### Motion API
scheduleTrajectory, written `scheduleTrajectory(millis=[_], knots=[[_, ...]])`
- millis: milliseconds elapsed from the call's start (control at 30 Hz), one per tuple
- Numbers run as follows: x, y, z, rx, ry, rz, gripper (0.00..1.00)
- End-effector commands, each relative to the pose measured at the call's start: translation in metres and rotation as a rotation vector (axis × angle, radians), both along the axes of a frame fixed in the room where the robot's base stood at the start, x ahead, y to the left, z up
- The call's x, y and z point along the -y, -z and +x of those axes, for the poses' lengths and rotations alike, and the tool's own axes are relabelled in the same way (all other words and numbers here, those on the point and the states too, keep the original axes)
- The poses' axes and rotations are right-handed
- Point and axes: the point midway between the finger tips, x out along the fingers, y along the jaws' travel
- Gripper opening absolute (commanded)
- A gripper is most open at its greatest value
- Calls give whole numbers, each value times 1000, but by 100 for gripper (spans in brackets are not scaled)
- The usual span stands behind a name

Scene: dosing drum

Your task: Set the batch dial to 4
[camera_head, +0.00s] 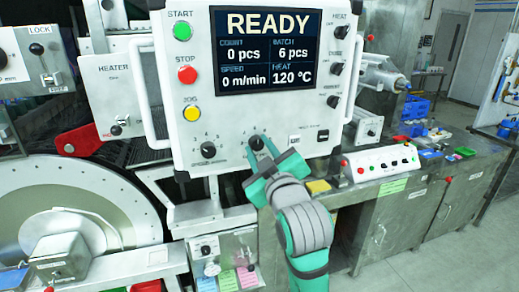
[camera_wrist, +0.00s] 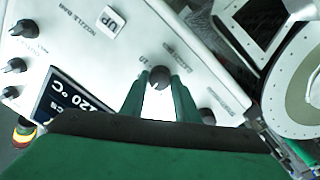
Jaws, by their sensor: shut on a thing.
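The white control panel (camera_head: 140,85) has a lit screen (camera_head: 266,50) that reads READY, count 0 pcs and batch 6 pcs. Two black dials with printed numbers sit low on the panel, a left one (camera_head: 208,149) and a right one (camera_head: 257,142); I cannot read their names. My gripper (camera_head: 264,152) is at the right dial. In the wrist view my gripper (camera_wrist: 159,84) has its two green fingers on either side of that dial (camera_wrist: 158,77), shut on it.
Start (camera_head: 182,31), stop (camera_head: 187,74) and jog (camera_head: 191,113) buttons line the panel's left side. Several smaller knobs run down its right side. A bar handle (camera_head: 150,100) stands out at the left edge. A small button box (camera_head: 383,163) is at the right.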

Motion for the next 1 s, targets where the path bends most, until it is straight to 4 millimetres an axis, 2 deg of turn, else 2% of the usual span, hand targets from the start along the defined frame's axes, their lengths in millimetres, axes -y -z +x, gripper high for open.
scheduleTrajectory(millis=[600, 1000], knots=[[2, 1, 0, 175, 1, -525, 6], [1, 2, 1, 235, -1, -704, 6]])
